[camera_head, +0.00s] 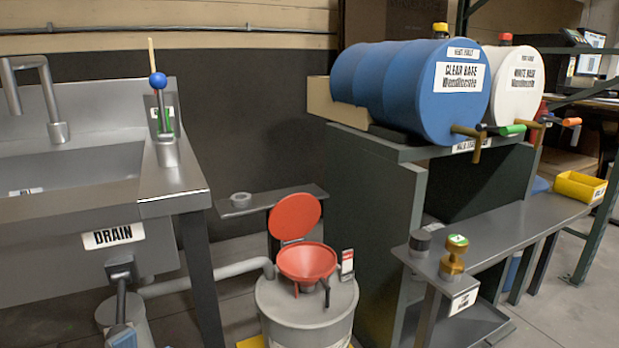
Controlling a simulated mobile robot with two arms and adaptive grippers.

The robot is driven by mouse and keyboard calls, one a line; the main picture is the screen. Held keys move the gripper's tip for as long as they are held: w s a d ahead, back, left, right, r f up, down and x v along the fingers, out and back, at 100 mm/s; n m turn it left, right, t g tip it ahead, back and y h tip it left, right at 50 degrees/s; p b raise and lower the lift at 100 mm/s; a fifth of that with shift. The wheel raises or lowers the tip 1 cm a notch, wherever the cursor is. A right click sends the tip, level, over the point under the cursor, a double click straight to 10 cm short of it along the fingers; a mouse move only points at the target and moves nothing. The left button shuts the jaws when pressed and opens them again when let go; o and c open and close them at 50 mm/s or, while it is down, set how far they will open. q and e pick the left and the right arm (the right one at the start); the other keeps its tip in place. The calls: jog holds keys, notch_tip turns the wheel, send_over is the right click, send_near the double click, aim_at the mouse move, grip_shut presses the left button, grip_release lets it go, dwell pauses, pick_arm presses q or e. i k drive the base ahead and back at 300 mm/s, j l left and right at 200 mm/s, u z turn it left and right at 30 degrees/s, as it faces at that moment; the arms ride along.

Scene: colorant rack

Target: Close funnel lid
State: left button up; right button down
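The red funnel (306,261) sits on top of a grey drum (280,302) at the lower middle. Its round red lid (295,216) stands raised behind the funnel, tilted up and apart from the front of the rim, so the funnel mouth is open. A dark handle or latch (325,291) shows at the funnel's front right. Neither of my grippers is in view.
A steel sink (70,180) marked DRAIN is at the left. A blue barrel (410,85) and a white barrel (515,85) lie on a rack at right. A low shelf (500,235) with small containers is right of the drum. A small ledge (275,198) is behind the lid.

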aim_at(293, 215)
jog(key=i+l+u, duration=0.45)
jog(key=u, duration=0.25)
jog(key=i+l+u, duration=0.1)
jog(key=l+u, duration=0.25)
jog(key=l, duration=0.15)
jog(key=u, duration=0.45)
